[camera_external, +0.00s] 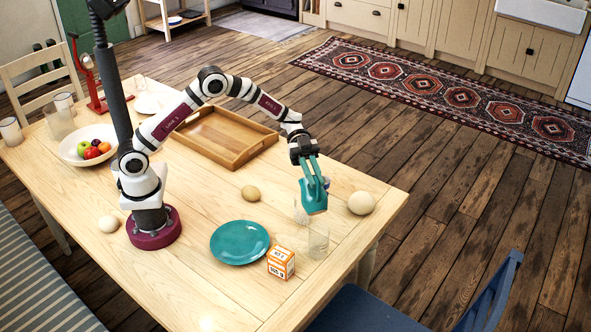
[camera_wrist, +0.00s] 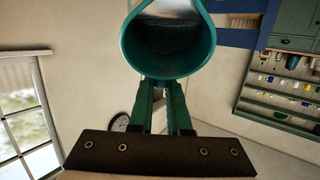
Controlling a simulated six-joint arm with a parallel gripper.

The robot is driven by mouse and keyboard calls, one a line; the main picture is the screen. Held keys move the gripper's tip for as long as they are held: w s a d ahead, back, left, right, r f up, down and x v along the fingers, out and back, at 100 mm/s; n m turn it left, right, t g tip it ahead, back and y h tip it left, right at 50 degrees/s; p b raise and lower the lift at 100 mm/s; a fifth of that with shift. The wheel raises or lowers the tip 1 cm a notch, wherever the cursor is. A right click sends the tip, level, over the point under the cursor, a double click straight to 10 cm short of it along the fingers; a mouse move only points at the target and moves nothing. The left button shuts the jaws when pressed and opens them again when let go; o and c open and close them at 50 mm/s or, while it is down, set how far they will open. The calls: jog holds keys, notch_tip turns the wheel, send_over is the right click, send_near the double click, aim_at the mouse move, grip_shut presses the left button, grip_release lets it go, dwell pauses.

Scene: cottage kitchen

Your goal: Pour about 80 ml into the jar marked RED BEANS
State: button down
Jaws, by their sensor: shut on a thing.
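My gripper (camera_external: 311,178) is shut on a teal jug (camera_external: 315,200), held above the right end of the table. In the wrist view the teal jug (camera_wrist: 168,66) shows its round mouth above my fingers (camera_wrist: 165,108), with something pale and clear-looking inside. The jug looks tilted; I cannot see a stream leaving it. A clear glass jar (camera_external: 318,243) stands on the table just below the jug. Another clear glass vessel (camera_external: 299,213) is partly hidden behind the jug. I cannot read a RED BEANS mark on either one.
A teal plate (camera_external: 239,243) and an orange-and-white box (camera_external: 281,262) stand left of the jar. A pale round object (camera_external: 361,203) is to the right, a smaller one (camera_external: 251,193) to the left. A wooden tray (camera_external: 222,138) and fruit bowl (camera_external: 70,155) lie farther back.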

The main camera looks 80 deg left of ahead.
aim_at(318, 192)
jog(key=shift+s+a+f+h, duration=0.1)
jog(key=shift+a+f+h, duration=0.2)
jog(key=shift+a+h, duration=0.35)
jog(key=shift+s+a+f+h, duration=0.1)
jog(key=shift+a+f+h, duration=0.2)
jog(key=shift+h, duration=0.55)
dwell(1.2)
jog(key=shift+a+f+t+h, duration=0.15)
jog(key=shift+a+t+h, duration=0.15)
jog(key=shift+a+h, duration=0.15)
jog(key=shift+w+d+r+y, duration=0.1)
jog(key=shift+d+r+y, duration=0.55)
jog(key=shift+d+y, duration=0.5)
jog(key=shift+y, duration=0.2)
jog(key=shift+d+r+y, duration=0.15)
jog(key=shift+d+y, duration=0.1)
jog(key=shift+y, duration=0.15)
jog(key=d+y, duration=0.1)
jog(key=d+f+g+y, duration=0.1)
jog(key=y, duration=0.1)
jog(key=shift+w+f, duration=0.2)
jog(key=shift+f, duration=0.1)
jog(key=shift+d+f+y, duration=0.1)
jog(key=shift+f+y, duration=0.1)
jog(key=shift+y, duration=0.2)
